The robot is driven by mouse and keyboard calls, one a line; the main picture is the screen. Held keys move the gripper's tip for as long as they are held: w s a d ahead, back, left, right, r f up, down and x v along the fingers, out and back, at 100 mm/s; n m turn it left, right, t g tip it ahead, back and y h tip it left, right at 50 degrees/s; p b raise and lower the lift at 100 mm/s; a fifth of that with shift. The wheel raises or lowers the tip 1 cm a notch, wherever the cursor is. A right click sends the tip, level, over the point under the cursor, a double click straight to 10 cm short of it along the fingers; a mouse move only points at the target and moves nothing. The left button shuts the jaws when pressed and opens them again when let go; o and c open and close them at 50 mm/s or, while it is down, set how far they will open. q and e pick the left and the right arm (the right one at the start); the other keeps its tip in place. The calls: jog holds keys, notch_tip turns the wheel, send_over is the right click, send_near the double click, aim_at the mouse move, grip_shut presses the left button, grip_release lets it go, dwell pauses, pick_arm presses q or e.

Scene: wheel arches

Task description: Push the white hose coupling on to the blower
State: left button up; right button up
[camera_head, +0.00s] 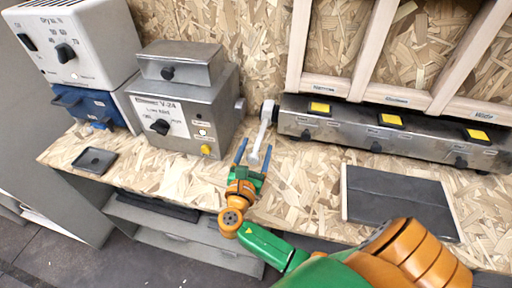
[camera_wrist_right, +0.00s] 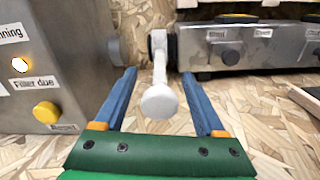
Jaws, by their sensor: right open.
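The white hose coupling (camera_head: 263,133) has a long stem with a rounded lower end. It also shows in the right wrist view (camera_wrist_right: 158,98), where its upper end meets a dark ring beside the long metal box. A metal box with a knob and lights, apparently the blower (camera_head: 187,107), stands to its left. In the wrist view the blower (camera_wrist_right: 58,62) has a grey round stub on its right side, with a gap between stub and coupling. My right gripper (camera_head: 254,150) is open, its blue fingers on either side of the stem. My left gripper is not in view.
A long metal box (camera_head: 345,127) with yellow pads and knobs stands at the right, below wooden uprights. A dark mat (camera_head: 398,203) lies at the front right, and a small black tray (camera_head: 95,160) at the left. A white dial unit (camera_head: 75,45) stands on a blue box.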

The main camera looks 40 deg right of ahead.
jog(key=shift+a, duration=0.1)
grip_shut()
jog(key=shift+r, duration=0.1)
dwell(1.2)
